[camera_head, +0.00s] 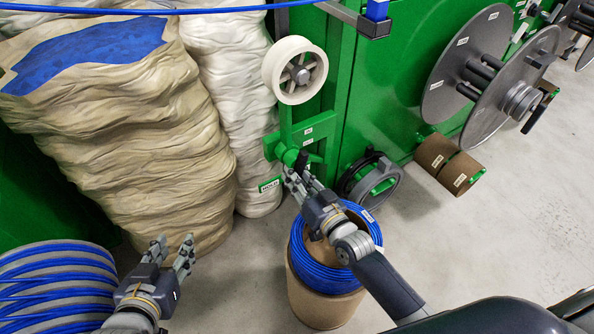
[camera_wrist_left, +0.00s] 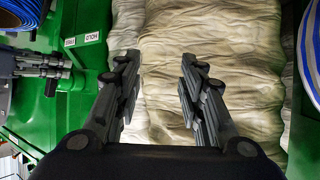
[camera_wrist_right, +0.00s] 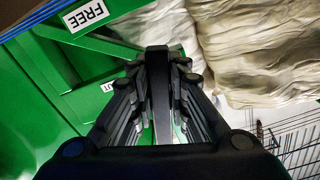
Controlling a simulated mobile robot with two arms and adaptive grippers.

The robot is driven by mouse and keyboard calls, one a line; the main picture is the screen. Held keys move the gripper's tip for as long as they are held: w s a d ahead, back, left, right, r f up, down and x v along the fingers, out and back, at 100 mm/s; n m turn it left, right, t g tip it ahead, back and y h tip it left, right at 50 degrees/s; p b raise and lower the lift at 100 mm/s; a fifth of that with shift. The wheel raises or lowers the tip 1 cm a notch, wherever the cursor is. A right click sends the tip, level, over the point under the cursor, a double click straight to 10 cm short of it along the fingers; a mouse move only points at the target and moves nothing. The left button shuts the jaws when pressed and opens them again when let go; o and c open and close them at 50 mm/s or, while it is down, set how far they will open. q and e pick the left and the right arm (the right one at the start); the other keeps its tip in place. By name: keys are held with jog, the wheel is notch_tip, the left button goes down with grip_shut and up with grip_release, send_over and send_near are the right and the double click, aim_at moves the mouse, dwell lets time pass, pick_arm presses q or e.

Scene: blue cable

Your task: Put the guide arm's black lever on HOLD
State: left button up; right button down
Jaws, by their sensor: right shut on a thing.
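The guide arm (camera_head: 285,120) is green and carries a cream wheel (camera_head: 273,74). Its black lever (camera_head: 301,160) stands at the green block below the wheel. My right gripper (camera_head: 297,180) is shut on the lever, which shows between its fingers in the right wrist view (camera_wrist_right: 158,95). The FREE label is large in the right wrist view (camera_wrist_right: 87,14). My left gripper (camera_head: 173,250) is open and empty, apart from everything.
Large wrapped bales (camera_head: 115,110) stand behind my left gripper. A drum with coiled blue cable (camera_head: 325,280) stands under my right arm. A blue cable reel (camera_head: 50,285) is at the lower left. Grey reels (camera_head: 465,65) are at the right.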

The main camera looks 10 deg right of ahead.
jog(key=shift+w+a+r+m+p, duration=0.15)
jog(key=shift+r+m+p, duration=0.3)
jog(key=shift+m, duration=0.25)
pick_arm(q)
jog(key=s+a+f+g+y, duration=0.1)
jog(key=s+a+f+g, duration=0.1)
jog(key=s+f+g, duration=0.1)
jog(key=shift+s+f+g, duration=0.4)
jog(key=shift+s+f, duration=0.5)
jog(key=shift+s, duration=0.45)
pick_arm(e)
jog(key=shift+m, duration=0.3)
jog(key=shift+r, duration=0.1)
jog(key=c, duration=1.5)
grip_release()
jog(key=shift+f, duration=0.2)
